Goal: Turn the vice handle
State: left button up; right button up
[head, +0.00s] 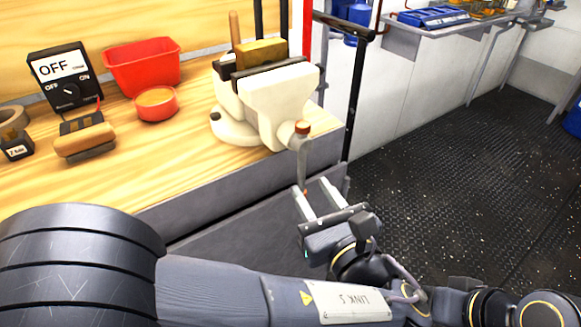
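A cream-white vice (275,97) is mounted on the wooden bench near its right end, with a yellowish block (260,53) between its jaws. Its handle (303,160) is a grey bar hanging down in front of the vice, with an orange-brown knob at its top. My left gripper (318,185) is just below the vice, past the bench's front edge, with its two pale fingers pointing up and spread apart. The handle's lower end is at the left finger's tip; I cannot tell if they touch. My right gripper is not in view.
The wooden bench (110,185) carries a red bin (142,68), a small red bowl (156,104), a meter reading OFF (63,78) and a brush-like block (84,140). A dark post (355,90) stands right of the vice. The dark deck (440,190) at the right is clear.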

aim_at(303, 177)
pick_arm(q)
jog(key=b+x, duration=0.1)
jog(key=x, duration=0.6)
jog(key=shift+a+b, duration=0.1)
jog(key=shift+b, duration=0.2)
grip_shut()
